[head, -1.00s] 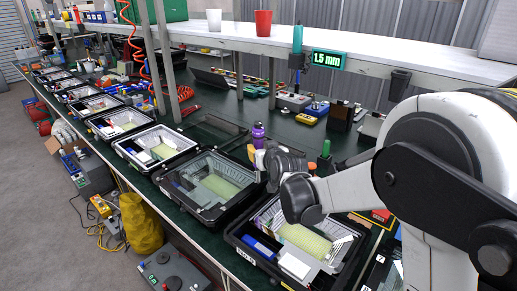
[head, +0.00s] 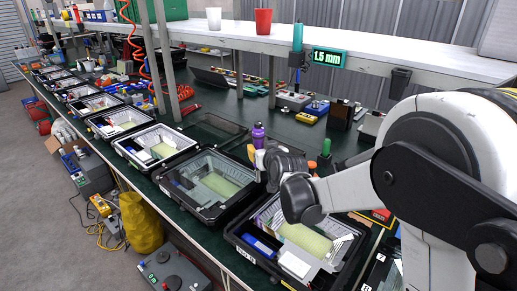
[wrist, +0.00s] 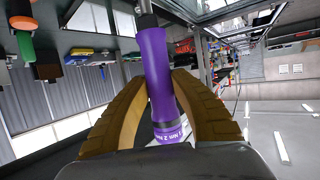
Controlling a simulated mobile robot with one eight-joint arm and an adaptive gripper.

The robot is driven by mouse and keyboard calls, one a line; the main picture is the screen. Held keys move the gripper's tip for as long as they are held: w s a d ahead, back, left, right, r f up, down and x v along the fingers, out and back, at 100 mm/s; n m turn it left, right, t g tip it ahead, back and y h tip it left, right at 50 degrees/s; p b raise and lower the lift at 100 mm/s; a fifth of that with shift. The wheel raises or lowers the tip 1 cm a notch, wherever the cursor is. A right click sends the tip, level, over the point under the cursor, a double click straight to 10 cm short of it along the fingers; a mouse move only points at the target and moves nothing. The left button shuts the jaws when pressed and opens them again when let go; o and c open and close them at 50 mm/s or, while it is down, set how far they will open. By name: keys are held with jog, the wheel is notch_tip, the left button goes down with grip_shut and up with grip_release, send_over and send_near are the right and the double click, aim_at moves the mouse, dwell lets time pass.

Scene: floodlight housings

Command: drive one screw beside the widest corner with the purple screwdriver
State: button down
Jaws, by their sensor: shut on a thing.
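The purple screwdriver (wrist: 160,85) is upright in my gripper (wrist: 158,95), with both tan-padded fingers closed around its handle in the wrist view. Its shaft runs out of the top of that picture, so its tip is hidden. In the head view its purple top (head: 258,136) shows beside my gripper (head: 268,158). A floodlight housing (head: 210,181), dark-rimmed with a yellow-green panel inside, lies just left of my gripper. A nearer housing (head: 232,232) lies below my wrist and is partly covered by it. Screws and corner widths are too small to tell.
A row of similar housings (head: 158,148) runs along the green bench to the far left. A shelf (head: 230,42) with a white cup and a red cup (head: 263,22) spans the back. Metal posts (head: 160,60) stand between. A 1.5 mm display (head: 329,57) hangs at the shelf edge.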

jog(key=shift+f, duration=0.25)
dwell(1.5)
